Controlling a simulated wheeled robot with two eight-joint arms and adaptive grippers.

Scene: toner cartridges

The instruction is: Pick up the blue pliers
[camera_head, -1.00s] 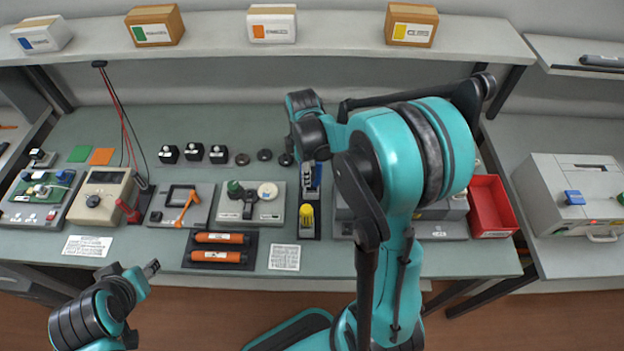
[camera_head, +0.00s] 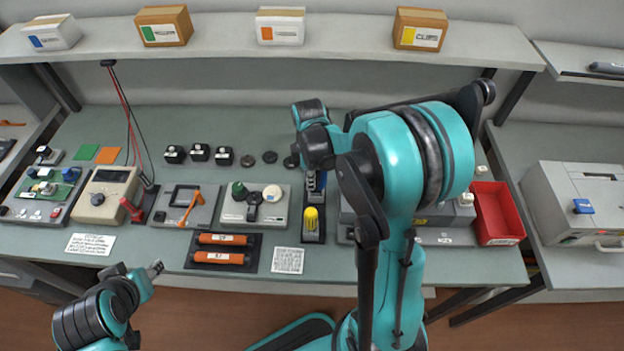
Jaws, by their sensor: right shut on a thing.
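The blue pliers (camera_head: 317,184) show only as a small blue patch under my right wrist, at the back of a dark tray (camera_head: 312,238). My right gripper (camera_head: 317,172) points down and is shut on the pliers; its fingertips are mostly hidden by the wrist. I cannot tell whether the pliers still touch the tray. A yellow-handled tool (camera_head: 311,218) lies in the same tray, just in front of them. My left gripper (camera_head: 155,268) is at the bench's front edge at lower left, away from the pliers; its jaw opening is too small to read.
Left of the tray are a panel with knobs (camera_head: 235,212) and two orange cylinders (camera_head: 222,258). A printed card (camera_head: 288,260) lies in front. A red bin (camera_head: 497,215) is to the right, beyond my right arm. Boxes stand on the shelf (camera_head: 350,42) above.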

